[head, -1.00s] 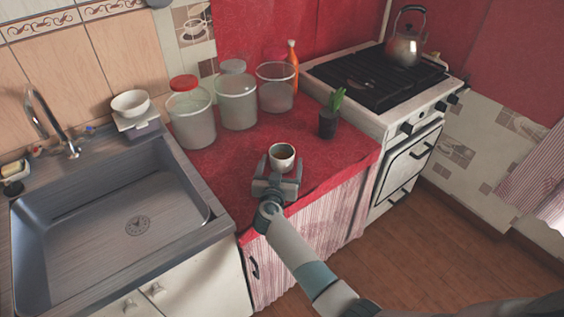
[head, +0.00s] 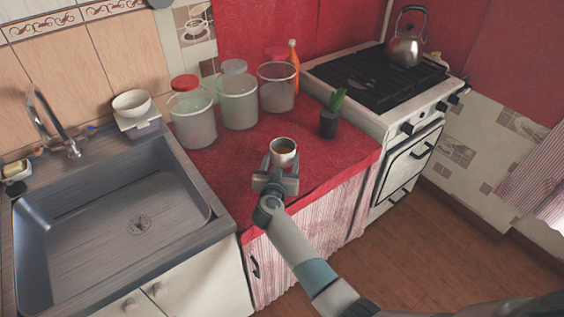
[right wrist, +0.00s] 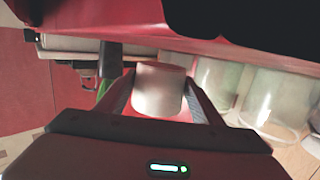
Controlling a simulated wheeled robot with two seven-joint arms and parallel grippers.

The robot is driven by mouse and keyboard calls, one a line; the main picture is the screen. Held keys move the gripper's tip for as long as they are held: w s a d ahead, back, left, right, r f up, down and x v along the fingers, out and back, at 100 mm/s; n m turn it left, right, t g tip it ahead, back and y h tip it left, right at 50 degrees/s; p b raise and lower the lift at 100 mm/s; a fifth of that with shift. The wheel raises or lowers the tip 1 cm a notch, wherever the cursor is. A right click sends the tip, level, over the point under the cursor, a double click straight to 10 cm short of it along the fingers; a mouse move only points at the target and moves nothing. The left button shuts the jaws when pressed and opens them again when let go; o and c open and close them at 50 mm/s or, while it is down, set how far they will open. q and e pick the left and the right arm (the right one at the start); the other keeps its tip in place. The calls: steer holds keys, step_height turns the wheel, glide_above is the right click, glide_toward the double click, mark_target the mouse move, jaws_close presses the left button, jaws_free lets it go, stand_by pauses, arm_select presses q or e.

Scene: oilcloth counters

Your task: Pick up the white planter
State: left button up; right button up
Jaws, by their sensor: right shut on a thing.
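The white planter (head: 284,159) is a small round pot with brown contents, near the front of the red counter. It appears upright. My right gripper (head: 283,164) reaches it from the front and is shut on it, a finger on each side. In the right wrist view the planter (right wrist: 160,89) sits between the two fingers of the gripper (right wrist: 158,97). I cannot tell whether its base is clear of the counter. My left gripper is not in view.
A small dark pot with a green plant (head: 329,123) stands to the right on the red counter (head: 235,178). Several clear jars (head: 238,108) and an orange bottle (head: 293,62) stand behind. The sink (head: 110,225) is left, the stove (head: 375,85) right with a kettle (head: 406,45).

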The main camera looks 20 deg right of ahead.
mark_target(291, 147)
step_height(291, 147, up, 2)
steer(key=shift+r, duration=0.1)
steer(key=d, duration=0.1)
steer(key=d+r, duration=0.1)
steer(key=d, duration=0.1)
steer(key=shift+w+r+p, duration=0.2)
steer(key=shift+r+p, duration=0.15)
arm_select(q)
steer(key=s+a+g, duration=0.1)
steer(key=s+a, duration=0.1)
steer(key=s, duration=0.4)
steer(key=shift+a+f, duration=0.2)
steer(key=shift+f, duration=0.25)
arm_select(e)
steer(key=w+d+r, duration=0.1)
steer(key=d+r, duration=0.3)
steer(key=d, duration=0.4)
steer(key=shift+w+d+r, duration=0.25)
steer(key=shift+r, duration=0.15)
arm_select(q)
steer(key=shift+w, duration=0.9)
